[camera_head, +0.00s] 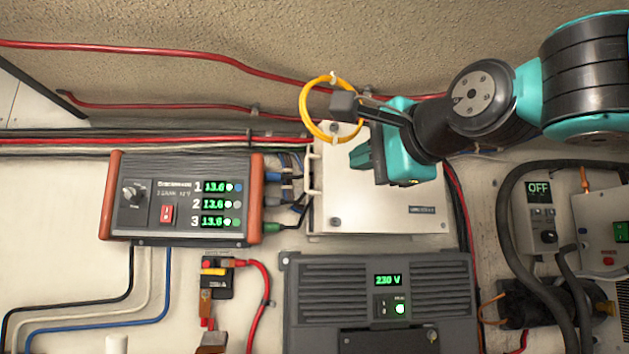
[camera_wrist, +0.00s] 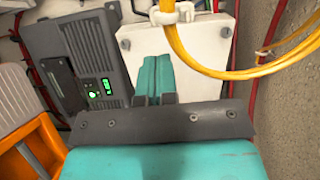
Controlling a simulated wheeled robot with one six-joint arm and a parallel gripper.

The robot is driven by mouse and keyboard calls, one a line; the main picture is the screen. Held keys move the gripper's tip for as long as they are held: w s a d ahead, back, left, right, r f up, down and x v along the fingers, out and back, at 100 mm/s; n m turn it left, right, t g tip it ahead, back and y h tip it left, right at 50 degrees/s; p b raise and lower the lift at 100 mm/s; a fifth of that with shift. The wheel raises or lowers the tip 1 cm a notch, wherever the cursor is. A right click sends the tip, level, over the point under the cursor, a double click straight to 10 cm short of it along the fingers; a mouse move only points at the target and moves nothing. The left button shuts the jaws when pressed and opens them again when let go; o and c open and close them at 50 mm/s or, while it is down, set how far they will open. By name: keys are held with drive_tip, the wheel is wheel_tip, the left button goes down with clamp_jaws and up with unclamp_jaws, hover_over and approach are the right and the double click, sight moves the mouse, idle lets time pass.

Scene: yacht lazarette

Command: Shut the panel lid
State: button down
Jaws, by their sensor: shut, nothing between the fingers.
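The panel lid (camera_head: 385,212) is a white, flat plate with dark corner screws and a small label, on a shallow box in the middle of the wall. Light hinge-like tabs show along its left edge. It lies flat or nearly flat over the box; whether a small gap remains I cannot tell. My gripper (camera_head: 360,156) is shut and empty, in front of the lid's upper part, hiding some of it. In the wrist view the shut teal fingers (camera_wrist: 154,72) point toward the white lid (camera_wrist: 195,58). Contact cannot be judged.
A yellow cable loop (camera_head: 304,108) hangs by the box's upper left, near my arm. A charger with orange ends (camera_head: 180,198) is left. A grey inverter (camera_head: 380,300) is below. Black hoses (camera_head: 508,190) and an OFF-display unit (camera_head: 541,215) are right. Red cables run above.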

sight(308, 176)
drive_tip(key=shift+m, duration=0.3)
drive_tip(key=p+x, duration=0.2)
drive_tip(key=x, duration=0.2)
drive_tip(key=r+p+x, duration=0.1)
drive_tip(key=p+x, duration=0.2)
drive_tip(key=x, duration=0.1)
drive_tip(key=p+x, duration=0.2)
drive_tip(key=x, duration=0.2)
drive_tip(key=shift+w+r, duration=0.25)
drive_tip(key=shift+r, duration=0.05)
drive_tip(key=shift+w+a+f+p, duration=0.2)
drive_tip(key=shift+w+a+p, duration=0.1)
drive_tip(key=shift+w+p, duration=0.25)
drive_tip(key=shift+w, duration=0.1)
